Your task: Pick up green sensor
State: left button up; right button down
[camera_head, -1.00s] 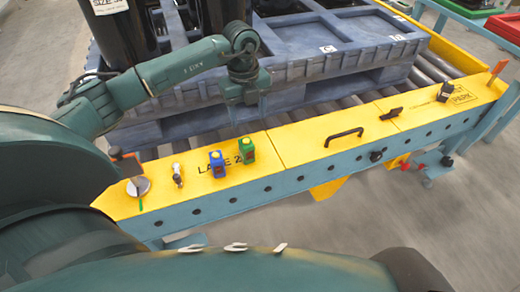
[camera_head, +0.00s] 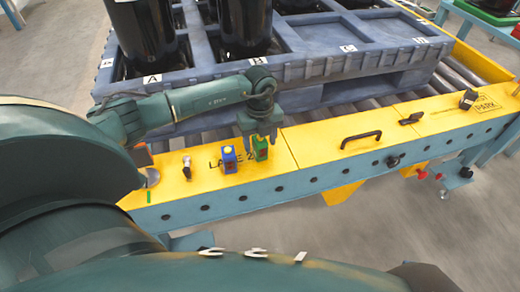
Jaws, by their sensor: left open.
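The green sensor (camera_head: 261,148) stands on the yellow top of the conveyor side rail, just right of a blue sensor (camera_head: 229,160). My left gripper (camera_head: 260,146) hangs down over the green sensor with its fingers at the sensor's upper part. It is open; whether the fingers touch the sensor I cannot tell. The fingers hide part of the green sensor. My right gripper is not in view.
The yellow rail (camera_head: 320,152) also carries a small valve-like fitting (camera_head: 187,168), a black handle (camera_head: 361,139) and a black latch (camera_head: 411,118). A blue-grey pallet (camera_head: 325,66) with black cylinders (camera_head: 245,28) stands behind it.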

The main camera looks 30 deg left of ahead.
pick_arm(q)
jog(key=shift+f, duration=0.35)
jog(key=c, duration=1.1)
jog(key=shift+r, duration=0.1)
